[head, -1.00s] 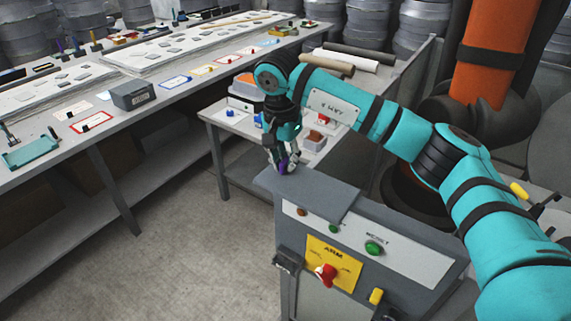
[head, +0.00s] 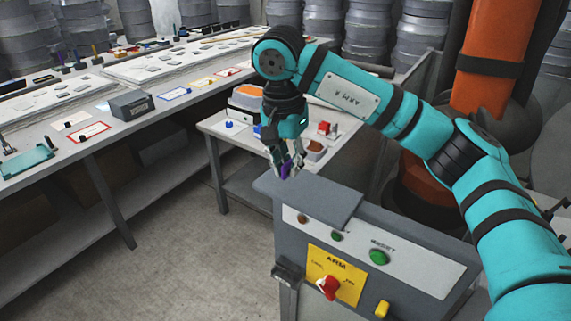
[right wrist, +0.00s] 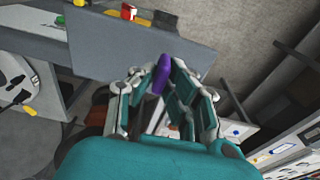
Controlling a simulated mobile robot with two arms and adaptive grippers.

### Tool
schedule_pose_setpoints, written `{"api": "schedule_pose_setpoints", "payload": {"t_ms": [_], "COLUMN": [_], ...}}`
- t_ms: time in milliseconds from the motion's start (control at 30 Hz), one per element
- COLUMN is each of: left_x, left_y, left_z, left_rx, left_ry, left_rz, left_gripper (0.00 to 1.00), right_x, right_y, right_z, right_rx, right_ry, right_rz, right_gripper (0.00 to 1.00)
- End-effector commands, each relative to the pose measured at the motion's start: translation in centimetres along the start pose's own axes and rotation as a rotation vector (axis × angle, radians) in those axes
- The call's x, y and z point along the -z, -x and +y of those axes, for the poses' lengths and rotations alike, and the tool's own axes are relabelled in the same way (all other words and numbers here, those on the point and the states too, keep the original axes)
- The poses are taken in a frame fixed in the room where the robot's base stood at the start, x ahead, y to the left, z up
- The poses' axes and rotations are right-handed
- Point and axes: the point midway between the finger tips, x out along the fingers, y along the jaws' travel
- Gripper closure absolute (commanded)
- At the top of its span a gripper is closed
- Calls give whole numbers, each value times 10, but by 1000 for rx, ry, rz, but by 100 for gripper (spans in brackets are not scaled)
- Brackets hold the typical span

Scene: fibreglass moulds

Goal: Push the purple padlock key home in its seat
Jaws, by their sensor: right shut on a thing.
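The purple padlock key (head: 286,171) is held between the fingertips of my right gripper (head: 287,166), just above the far left end of the grey control cabinet's top in the head view. In the right wrist view the purple key (right wrist: 163,75) stands out as an elongated purple piece between the fingers of the right gripper (right wrist: 164,82), which are shut on it. I cannot pick out the key's seat in either view. My left gripper is in neither view.
The control cabinet (head: 300,192) has a green button (head: 379,257) and a red knob (head: 329,287) on a yellow plate. A small table (head: 222,127) with coloured items stands behind it. A long bench (head: 60,180) runs along the left. The floor between is clear.

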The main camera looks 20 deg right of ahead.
Motion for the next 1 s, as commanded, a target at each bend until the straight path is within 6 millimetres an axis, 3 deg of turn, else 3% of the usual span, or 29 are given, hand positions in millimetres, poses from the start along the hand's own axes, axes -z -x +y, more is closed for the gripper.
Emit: {"api": "schedule_pose_setpoints", "payload": {"t_ms": [200, 400, 1000], "left_x": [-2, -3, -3], "left_y": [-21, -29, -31], "left_z": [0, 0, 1], "left_rx": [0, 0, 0], "left_ry": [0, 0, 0], "left_rz": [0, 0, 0], "left_gripper": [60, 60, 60], "right_x": [-43, -69, -78], "right_y": [8, 16, 19], "right_z": [40, 62, 71], "right_rx": [2, 1, -1], "right_ry": [2, 1, -2], "right_rz": [6, 2, 0], "right_gripper": [100, 100, 100]}}
